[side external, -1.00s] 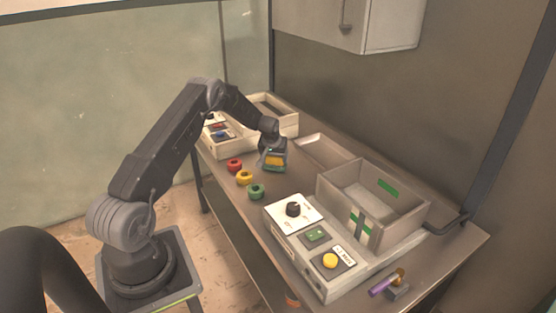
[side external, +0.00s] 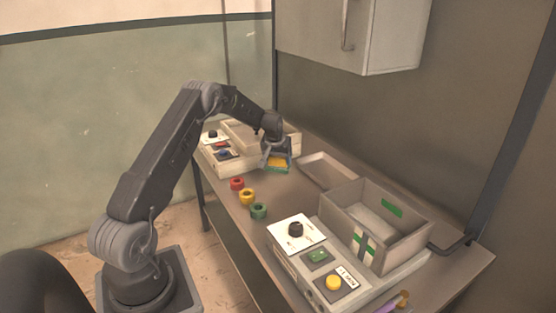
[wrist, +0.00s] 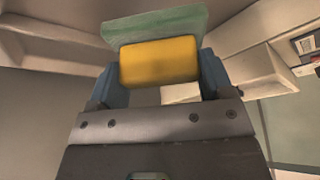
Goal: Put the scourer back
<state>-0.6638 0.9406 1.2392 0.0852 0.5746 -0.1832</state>
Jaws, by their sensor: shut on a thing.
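The scourer (side external: 277,162), a yellow sponge block with a green pad, is between the fingers of my gripper (side external: 275,155). In the wrist view the yellow face (wrist: 160,61) and the green pad (wrist: 155,26) behind it show between the two blue fingers (wrist: 158,83). My gripper is shut on the scourer and points down. It holds the scourer above the bench, between the far control box and the shallow tray.
The shallow tray (side external: 312,160) lies just right of my gripper. The deep grey bin (side external: 410,240) stands nearer. A near control panel (side external: 300,262) and a far control box (side external: 232,166) flank red (side external: 237,184), yellow (side external: 247,197) and green (side external: 258,211) rings. A wall cabinet (side external: 392,40) hangs above.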

